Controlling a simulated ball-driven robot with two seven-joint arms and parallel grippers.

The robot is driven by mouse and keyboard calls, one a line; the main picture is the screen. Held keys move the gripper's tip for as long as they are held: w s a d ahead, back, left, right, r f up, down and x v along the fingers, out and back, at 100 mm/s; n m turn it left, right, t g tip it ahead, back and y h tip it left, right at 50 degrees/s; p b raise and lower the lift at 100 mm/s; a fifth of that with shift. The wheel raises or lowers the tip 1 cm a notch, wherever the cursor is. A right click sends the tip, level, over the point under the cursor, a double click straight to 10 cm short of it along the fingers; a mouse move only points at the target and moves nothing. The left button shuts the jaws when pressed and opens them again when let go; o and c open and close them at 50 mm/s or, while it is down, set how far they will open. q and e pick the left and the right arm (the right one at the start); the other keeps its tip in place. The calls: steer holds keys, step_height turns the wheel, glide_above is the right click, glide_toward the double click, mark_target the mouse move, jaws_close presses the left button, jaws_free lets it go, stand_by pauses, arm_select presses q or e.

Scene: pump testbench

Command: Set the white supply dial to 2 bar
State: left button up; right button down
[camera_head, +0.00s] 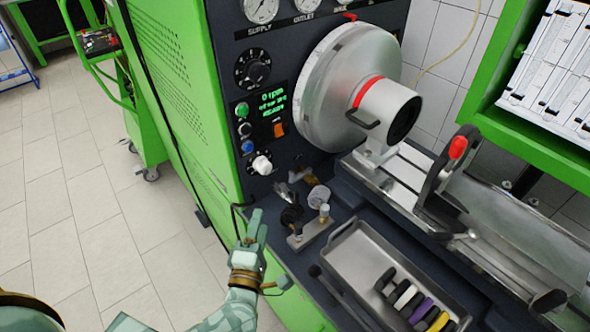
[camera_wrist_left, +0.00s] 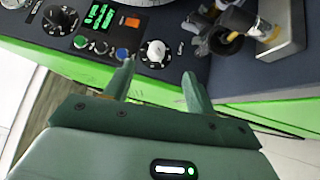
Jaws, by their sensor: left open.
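The white supply dial (camera_head: 262,165) is a small white knob low on the dark control panel, below the coloured buttons. It also shows in the left wrist view (camera_wrist_left: 156,50), with a ring of small marks around it. Its setting is too small to read. My left gripper (camera_head: 257,222) is below the dial in the head view, apart from it. In the wrist view, the open, empty left gripper (camera_wrist_left: 158,74) has one finger on each side of the dial's line, with the dial beyond the tips. My right gripper is not in view.
A black dial (camera_head: 252,69), a green display (camera_head: 271,101) and an orange switch (camera_head: 279,129) sit above. Valve fittings (camera_head: 300,208) stand on the bench right of my gripper, beside a metal tray (camera_head: 352,256). A large metal drum (camera_head: 340,85) juts out at right.

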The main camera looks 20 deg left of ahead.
mark_target(264, 172)
arm_select(q)
steer(key=shift+n+y, duration=0.5)
steer(key=shift+n, duration=0.2)
steer(key=x, duration=0.5)
steer(key=a+x, duration=0.1)
steer(key=x, duration=0.4)
steer(key=b+x, duration=0.1)
steer(key=x, duration=0.5)
steer(key=shift+a+f, duration=0.25)
steer(key=shift+a, duration=0.15)
steer(key=shift+s, duration=0.1)
steer(key=c, duration=1)
